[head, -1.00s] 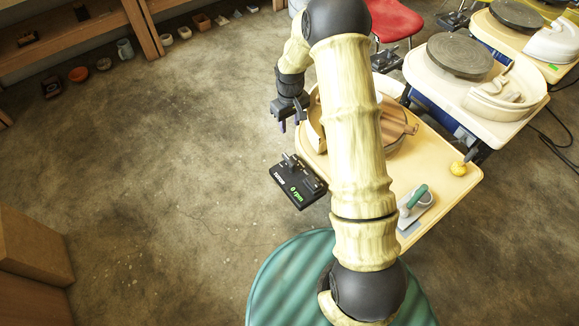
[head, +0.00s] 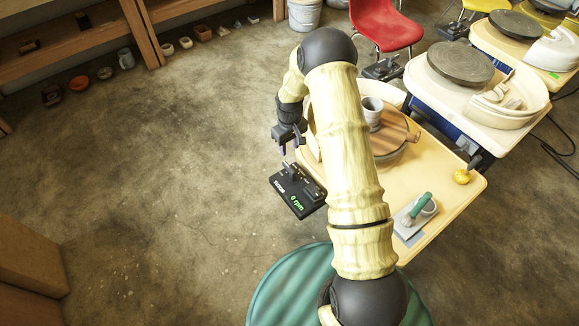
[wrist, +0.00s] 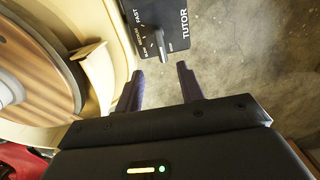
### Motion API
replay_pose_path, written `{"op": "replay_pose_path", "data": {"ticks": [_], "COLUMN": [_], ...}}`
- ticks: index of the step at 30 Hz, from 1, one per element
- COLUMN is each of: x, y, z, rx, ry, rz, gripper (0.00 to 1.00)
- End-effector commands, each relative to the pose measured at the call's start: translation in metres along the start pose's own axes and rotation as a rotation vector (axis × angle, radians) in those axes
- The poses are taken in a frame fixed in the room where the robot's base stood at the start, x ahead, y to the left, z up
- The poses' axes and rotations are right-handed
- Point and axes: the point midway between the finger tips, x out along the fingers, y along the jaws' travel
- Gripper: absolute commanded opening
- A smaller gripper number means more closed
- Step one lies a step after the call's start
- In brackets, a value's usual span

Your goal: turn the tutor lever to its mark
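The tutor box (head: 298,192) is a small black box at the near left corner of the cream wheel table, with green "0 rpm" digits. In the wrist view the box (wrist: 166,24) shows "TUTOR" and a speed scale with "FAST" at one end. Its short grey lever (wrist: 160,42) stands beside the scale; which mark it points at is too small to tell. My gripper (wrist: 160,72) is open and empty, its two dark fingers apart, with the lever just beyond and between the fingertips. In the head view my gripper (head: 289,148) hangs close above the box's far end.
The wheel head (head: 388,143) with a grey cup (head: 372,108) stands right of the box, partly behind my arm. Open concrete floor (head: 170,180) is to the left.

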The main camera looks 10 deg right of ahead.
Motion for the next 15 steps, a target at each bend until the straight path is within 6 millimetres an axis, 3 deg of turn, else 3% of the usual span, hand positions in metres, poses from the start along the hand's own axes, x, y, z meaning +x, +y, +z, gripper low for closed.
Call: {"op": "replay_pose_path", "data": {"ticks": [15], "x": [0.094], "y": [-0.001], "z": [0.000], "rx": [-0.002], "ry": [-0.001], "rz": [-0.001], "gripper": [0.38]}}
